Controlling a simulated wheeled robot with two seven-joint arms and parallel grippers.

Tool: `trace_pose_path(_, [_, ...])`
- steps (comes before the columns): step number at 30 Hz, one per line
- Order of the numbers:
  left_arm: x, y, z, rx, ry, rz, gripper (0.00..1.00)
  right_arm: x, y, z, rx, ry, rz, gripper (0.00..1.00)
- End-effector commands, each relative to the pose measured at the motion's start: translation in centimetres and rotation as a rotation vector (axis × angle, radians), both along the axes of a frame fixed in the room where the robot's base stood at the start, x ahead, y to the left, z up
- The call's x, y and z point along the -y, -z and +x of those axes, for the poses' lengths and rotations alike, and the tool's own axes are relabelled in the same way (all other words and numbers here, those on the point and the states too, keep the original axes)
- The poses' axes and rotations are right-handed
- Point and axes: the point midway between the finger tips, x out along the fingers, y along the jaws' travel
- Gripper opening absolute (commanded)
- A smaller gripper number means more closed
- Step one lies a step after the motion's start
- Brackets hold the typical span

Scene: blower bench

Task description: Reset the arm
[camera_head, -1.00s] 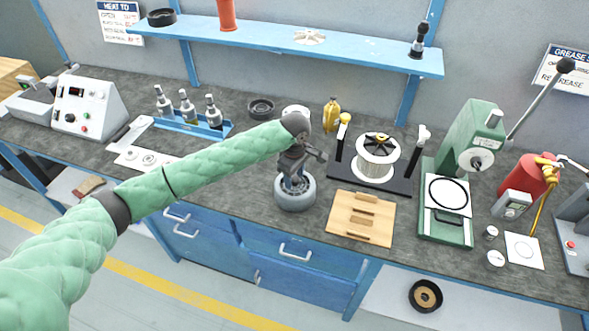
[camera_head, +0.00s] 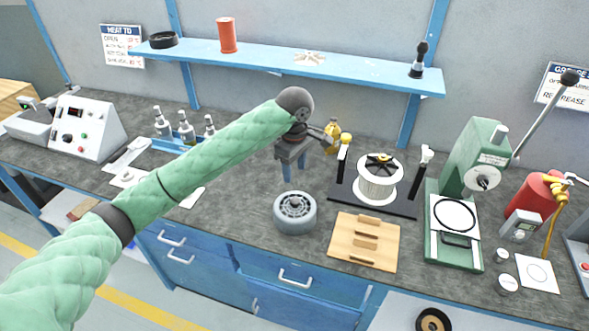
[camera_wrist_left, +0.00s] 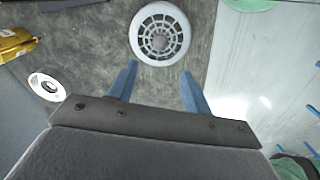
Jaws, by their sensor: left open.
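My left arm, in a green quilted sleeve, reaches in from the left in the head view. My left gripper (camera_head: 294,176) points down above the bench, with its blue fingers apart and nothing between them. A round grey finned part (camera_head: 295,212) sits on the bench just in front of and below the gripper, clear of it. In the left wrist view the same finned part (camera_wrist_left: 160,33) shows beyond the open fingertips (camera_wrist_left: 157,80). My right gripper does not show in either view.
A wooden fixture board (camera_head: 363,241), a white spool on a black base (camera_head: 377,178) and a green press (camera_head: 466,181) stand to the right. Several bottles (camera_head: 186,128) stand in a blue rack at left. A blue shelf (camera_head: 270,60) runs above the bench.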

Motion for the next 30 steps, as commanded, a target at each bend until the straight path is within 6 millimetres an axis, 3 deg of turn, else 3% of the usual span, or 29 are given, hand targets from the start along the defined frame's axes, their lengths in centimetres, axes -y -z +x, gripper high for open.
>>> trace_pose_path(17, [0.3,0.8,-0.6,0.0,0.03,-0.017,0.49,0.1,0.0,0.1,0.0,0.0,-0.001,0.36])
trace_pose_path(30, [2.4,6.9,-6.8,0.071,0.34,-0.184,0.49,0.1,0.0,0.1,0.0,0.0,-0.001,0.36])
